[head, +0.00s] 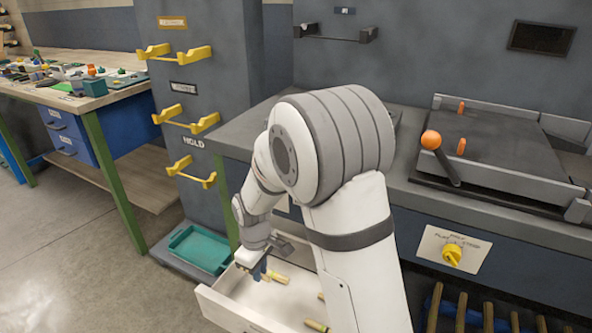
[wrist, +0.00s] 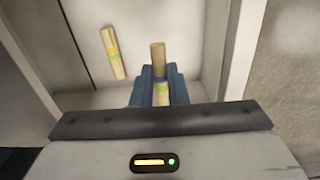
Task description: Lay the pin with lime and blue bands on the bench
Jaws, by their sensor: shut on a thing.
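My gripper (head: 257,268) reaches down into an open pale drawer (head: 222,305) in the head view. In the wrist view, its blue fingers (wrist: 159,88) are shut on a wooden pin with lime and blue bands (wrist: 158,55). The fingers hide part of this pin, and the drawer floor lies behind it. A wood-topped bench (head: 125,92) with green legs stands at the left in the head view, well away from my gripper.
Another banded pin (wrist: 114,55) lies in the drawer, left of the held one; more pins (head: 316,325) show there in the head view. A teal tray (head: 197,249) sits left of the drawer. Many small items crowd the bench top. Yellow hooks (head: 185,120) jut from the grey column.

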